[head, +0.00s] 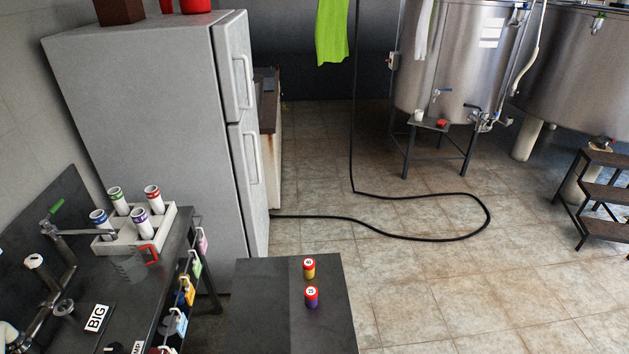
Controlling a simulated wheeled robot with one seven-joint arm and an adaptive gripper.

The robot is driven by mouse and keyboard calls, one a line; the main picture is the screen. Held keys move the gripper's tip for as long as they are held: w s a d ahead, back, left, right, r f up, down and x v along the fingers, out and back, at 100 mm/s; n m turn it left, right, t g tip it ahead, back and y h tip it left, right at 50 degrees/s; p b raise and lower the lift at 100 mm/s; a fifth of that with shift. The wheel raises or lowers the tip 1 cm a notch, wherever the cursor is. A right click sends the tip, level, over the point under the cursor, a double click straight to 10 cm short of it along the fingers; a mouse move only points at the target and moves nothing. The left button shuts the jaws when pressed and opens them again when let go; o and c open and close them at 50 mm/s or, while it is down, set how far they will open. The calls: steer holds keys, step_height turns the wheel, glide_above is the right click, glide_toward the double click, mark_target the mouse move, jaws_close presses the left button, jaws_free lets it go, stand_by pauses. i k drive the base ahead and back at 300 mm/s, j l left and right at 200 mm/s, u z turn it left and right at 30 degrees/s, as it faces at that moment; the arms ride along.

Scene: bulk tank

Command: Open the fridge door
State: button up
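The grey fridge (150,130) stands at the left in the head view, seen from its side. Its front faces right and has an upper door (231,68) and a lower door (249,185). Both doors look shut. The upper door has a pale vertical handle (243,82), and the lower door has a similar handle (252,157). My gripper does not show in this view.
A dark table (265,325) with two small canisters (310,297) stands in front of the fridge. A counter (165,290) with a white tube rack (165,228) is at left. Steel tanks (455,60) stand behind.

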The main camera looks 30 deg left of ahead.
mark_target(244, 139)
steer(key=i+l+u, duration=0.1)
steer(key=i, duration=0.4)
steer(key=i+l, duration=0.2)
steer(key=i, duration=0.3)
steer(key=i+u, duration=0.2)
steer(key=u, duration=0.25)
steer(key=i+l+u, duration=0.1)
steer(key=i+u, duration=0.15)
steer(key=u, duration=0.25)
steer(key=i+u, duration=0.1)
steer(key=u, duration=0.6)
steer(key=i+l+u, duration=0.15)
steer(key=u, duration=0.25)
steer(key=i+l+z, duration=0.25)
steer(key=i+z, duration=0.15)
steer(key=i+l+z, duration=0.1)
steer(key=i+z, duration=0.35)
steer(key=k, duration=0.05)
